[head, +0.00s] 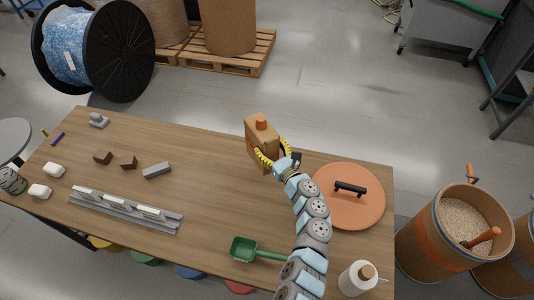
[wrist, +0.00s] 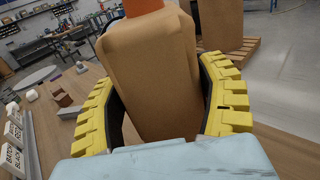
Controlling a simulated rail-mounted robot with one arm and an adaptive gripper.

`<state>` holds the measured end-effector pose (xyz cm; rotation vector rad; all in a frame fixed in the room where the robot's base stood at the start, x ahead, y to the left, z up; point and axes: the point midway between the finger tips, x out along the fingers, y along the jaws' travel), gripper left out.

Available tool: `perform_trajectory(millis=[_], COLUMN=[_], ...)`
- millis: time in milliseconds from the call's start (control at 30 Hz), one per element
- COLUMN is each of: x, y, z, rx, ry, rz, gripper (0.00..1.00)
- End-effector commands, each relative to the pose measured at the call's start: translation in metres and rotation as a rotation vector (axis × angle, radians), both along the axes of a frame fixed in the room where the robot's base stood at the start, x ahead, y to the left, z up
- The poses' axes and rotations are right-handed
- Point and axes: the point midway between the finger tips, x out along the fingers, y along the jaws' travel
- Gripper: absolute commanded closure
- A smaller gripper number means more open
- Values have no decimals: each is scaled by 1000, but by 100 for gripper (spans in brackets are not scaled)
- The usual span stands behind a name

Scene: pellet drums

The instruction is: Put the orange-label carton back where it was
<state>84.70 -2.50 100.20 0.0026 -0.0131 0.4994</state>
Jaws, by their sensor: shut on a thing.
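A brown carton (head: 260,135) with an orange top is near the far edge of the wooden table, right of its middle. My gripper (head: 268,158) is shut on it, with the yellow ridged fingers on either side of its body. In the wrist view the carton (wrist: 155,75) fills the space between the fingers of my gripper (wrist: 160,95) and looks slightly tilted. Its orange top is cut off by the upper edge there.
A grey rail with white cards (head: 125,210) and small blocks (head: 128,162) are left. The table's middle is clear.

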Motion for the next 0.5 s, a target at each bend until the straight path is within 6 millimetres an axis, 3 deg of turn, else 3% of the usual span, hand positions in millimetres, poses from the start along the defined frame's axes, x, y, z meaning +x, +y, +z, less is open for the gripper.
perform_trajectory(millis=[300, 500], x=[22, 29], y=[5, 5], z=[-30, -35], rx=[-1, -1], ry=[-1, -2], rz=[6, 3], gripper=[65, 65])
